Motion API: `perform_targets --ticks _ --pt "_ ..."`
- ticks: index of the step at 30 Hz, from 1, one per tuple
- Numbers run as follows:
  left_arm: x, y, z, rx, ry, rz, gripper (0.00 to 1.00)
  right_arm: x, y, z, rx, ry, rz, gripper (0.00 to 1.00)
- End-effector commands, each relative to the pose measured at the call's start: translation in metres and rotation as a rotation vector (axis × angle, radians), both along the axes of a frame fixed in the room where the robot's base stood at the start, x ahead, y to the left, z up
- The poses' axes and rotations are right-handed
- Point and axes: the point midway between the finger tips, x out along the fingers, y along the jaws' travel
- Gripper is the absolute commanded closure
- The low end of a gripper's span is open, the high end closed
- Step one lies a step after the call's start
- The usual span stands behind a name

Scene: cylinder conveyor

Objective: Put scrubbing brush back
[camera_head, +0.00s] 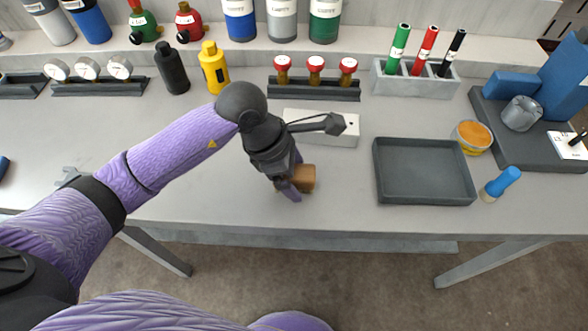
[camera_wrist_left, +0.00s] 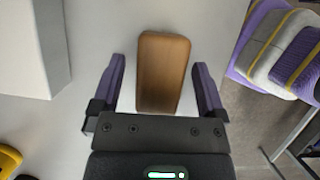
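The scrubbing brush appears as a brown wooden block (camera_head: 306,178) on the workbench near its front edge, partly hidden by my gripper in the head view. In the left wrist view the brush (camera_wrist_left: 163,72) lies lengthwise between the two purple fingers. My left gripper (camera_head: 291,188) is at the brush, pointing down at it. In the left wrist view my left gripper (camera_wrist_left: 159,68) is open, with a gap on each side of the brush. No bristles show. My right gripper is not in view.
An empty dark tray (camera_head: 424,198) stands right of the brush. A white block (camera_head: 325,138) lies behind it. An orange-topped tin (camera_head: 472,136) and a blue-handled tool (camera_head: 502,183) are farther right. Black and yellow bottles (camera_head: 213,68) stand behind. The front bench edge (camera_head: 350,233) is close.

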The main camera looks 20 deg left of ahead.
Motion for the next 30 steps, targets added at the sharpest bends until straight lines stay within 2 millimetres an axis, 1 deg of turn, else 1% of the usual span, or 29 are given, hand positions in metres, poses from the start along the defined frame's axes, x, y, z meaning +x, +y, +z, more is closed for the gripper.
perform_targets --ticks 5,8,15,18,21,24,30 --pt "0.0 0.0 0.001 0.0 0.0 0.0 0.07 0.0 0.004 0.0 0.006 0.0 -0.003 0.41" --pt "0.0 0.003 0.013 0.001 -0.003 0.001 0.07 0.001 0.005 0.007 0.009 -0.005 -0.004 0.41" --pt "-0.007 0.028 0.077 0.003 -0.007 0.002 0.07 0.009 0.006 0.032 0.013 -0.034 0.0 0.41" --pt "-0.01 0.037 0.097 0.002 -0.005 0.001 0.07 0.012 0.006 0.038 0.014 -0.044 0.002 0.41" --pt "-0.012 0.042 0.11 0.001 -0.004 0.001 0.07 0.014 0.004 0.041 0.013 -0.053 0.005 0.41" --pt "-0.013 0.044 0.114 0.0 -0.001 -0.001 0.07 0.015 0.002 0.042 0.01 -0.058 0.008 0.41" --pt "-0.013 0.045 0.114 0.0 0.0 0.0 0.07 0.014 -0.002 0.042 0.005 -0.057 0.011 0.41"
